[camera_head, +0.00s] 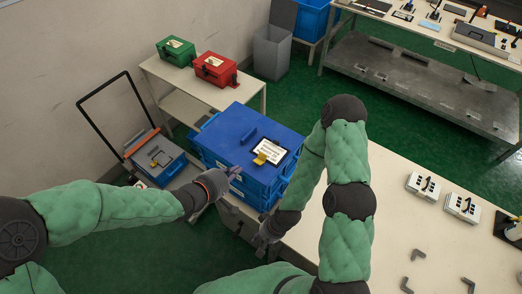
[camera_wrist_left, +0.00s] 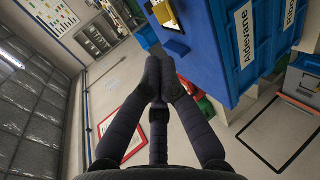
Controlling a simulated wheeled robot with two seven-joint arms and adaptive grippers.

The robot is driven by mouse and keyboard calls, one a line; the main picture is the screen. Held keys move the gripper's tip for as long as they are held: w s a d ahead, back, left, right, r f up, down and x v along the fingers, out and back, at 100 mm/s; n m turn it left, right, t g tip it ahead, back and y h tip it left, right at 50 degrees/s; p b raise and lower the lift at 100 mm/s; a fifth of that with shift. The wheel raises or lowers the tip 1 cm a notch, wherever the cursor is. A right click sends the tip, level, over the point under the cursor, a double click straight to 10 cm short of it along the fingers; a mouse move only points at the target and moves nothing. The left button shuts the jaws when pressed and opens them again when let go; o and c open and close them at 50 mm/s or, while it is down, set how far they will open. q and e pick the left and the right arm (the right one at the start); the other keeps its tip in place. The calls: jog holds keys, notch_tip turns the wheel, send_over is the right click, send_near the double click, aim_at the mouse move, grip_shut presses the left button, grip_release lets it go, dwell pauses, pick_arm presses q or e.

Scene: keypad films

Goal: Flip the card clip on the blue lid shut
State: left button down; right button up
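The blue lid (camera_head: 228,128) tops a stack of blue crates in the head view's middle. A white card (camera_head: 270,151) lies on it toward the right. The yellow card clip (camera_head: 260,159) is at the card's near left edge; its exact tilt is too small to tell. In the left wrist view, a yellow part (camera_wrist_left: 166,14) shows on the blue lid (camera_wrist_left: 205,45). My left gripper (camera_head: 234,172) is over the lid's near edge, left of the clip and apart from it. Its fingers (camera_wrist_left: 160,64) are together and empty. My right gripper (camera_head: 262,241) is low, in front of the crates; its fingers are unclear.
A cream table (camera_head: 400,200) on the right holds two white keypads (camera_head: 423,186) and grey brackets. Green (camera_head: 176,51) and red (camera_head: 215,69) boxes stand on a back table. A cart with a dark handle (camera_head: 100,95) is left of the crates.

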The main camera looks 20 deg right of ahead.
pick_arm(q)
jog(key=shift+f, duration=0.1)
jog(key=b, duration=0.3)
send_near(262, 155)
jog(key=x, duration=0.7)
dwell(0.4)
jog(key=shift+d, duration=0.1)
jog(key=shift+g+y+p, duration=0.3)
jog(key=shift+p, duration=0.25)
